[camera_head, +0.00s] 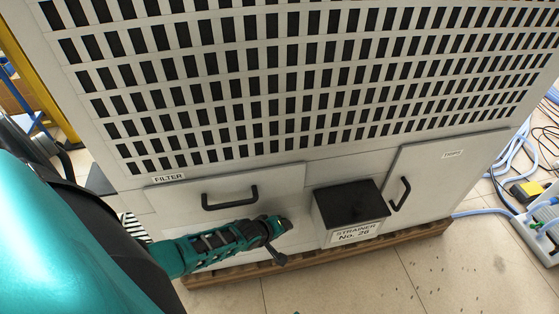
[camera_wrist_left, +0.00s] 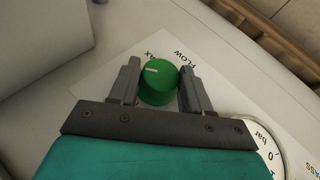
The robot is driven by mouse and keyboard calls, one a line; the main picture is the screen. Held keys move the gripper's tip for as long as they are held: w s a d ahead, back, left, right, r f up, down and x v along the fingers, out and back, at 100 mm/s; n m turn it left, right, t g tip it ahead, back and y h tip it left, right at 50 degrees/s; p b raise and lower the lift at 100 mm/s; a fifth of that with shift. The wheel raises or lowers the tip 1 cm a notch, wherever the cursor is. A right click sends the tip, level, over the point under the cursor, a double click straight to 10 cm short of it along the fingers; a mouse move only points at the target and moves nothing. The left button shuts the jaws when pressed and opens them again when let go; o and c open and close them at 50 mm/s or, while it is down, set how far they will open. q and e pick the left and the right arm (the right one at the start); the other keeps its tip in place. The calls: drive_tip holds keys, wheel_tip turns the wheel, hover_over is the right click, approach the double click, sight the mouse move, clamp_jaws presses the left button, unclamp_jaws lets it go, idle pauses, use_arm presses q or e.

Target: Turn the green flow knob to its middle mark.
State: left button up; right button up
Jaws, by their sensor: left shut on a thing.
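The green flow knob (camera_wrist_left: 158,88) sits on a white label plate (camera_wrist_left: 118,75) in the left wrist view. A white pointer line on its top points toward the left of that picture. The printed word FLOW and part of a word ending in AX show upside down beyond it; the other marks are hidden or unreadable. My left gripper (camera_wrist_left: 159,74) has one finger on each side of the knob and is shut on it. In the head view my left gripper (camera_head: 276,230) is at the cabinet's low front, and the knob cannot be made out there. My right gripper is not in view.
A pressure gauge (camera_wrist_left: 262,138) marked bar lies beside my gripper.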

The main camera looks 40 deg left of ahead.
use_arm(q)
drive_tip(key=o, duration=1)
drive_tip(key=shift+a, duration=0.15)
drive_tip(key=shift+o, duration=0.3)
drive_tip(key=shift+r, duration=0.1)
drive_tip(key=p+v, duration=0.7)
drive_tip(key=v, duration=0.5)
drive_tip(key=shift+s+r+p, duration=0.25)
drive_tip(key=shift+r+p, duration=0.05)
drive_tip(key=shift+p, duration=0.05)
